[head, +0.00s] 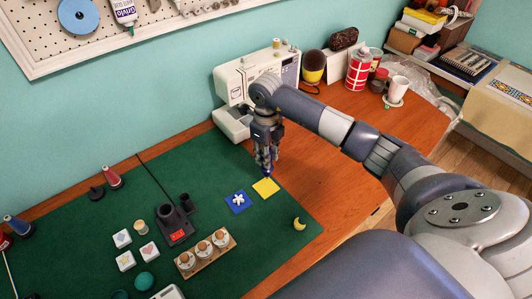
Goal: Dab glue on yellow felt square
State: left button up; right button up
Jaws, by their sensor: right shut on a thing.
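The yellow felt square (266,187) lies flat on the green mat, near its right edge. A blue square (239,202) with a white flower-like shape lies just left of it. My right gripper (267,161) points down above the far edge of the yellow square. It is shut on a small dark blue thing, perhaps the glue; the fingers hide most of it. The thing's lower tip shows just over the yellow square; I cannot tell if it touches. No glue shows on the square. My left gripper is out of view.
A white sewing machine (252,75) stands behind the gripper. A wooden rack with several jars (203,249), a black holder (175,225), white tiles (122,238) and a yellow crescent (299,224) are on the green mat (75,240). A red-and-white can (359,70) stands back right.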

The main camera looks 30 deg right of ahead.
jog(key=shift+a+f+b, duration=0.15)
jog(key=shift+f+b, duration=0.3)
jog(key=shift+f, duration=0.3)
jog(key=shift+f+b, duration=0.65)
jog(key=shift+f, duration=0.75)
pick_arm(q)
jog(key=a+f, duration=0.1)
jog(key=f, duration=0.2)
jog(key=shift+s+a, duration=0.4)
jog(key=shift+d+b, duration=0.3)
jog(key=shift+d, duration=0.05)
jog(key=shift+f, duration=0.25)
pick_arm(e)
jog(key=shift+f, duration=0.25)
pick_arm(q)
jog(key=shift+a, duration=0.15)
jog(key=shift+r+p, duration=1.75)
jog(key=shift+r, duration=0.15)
pick_arm(e)
jog(key=shift+r, duration=3)
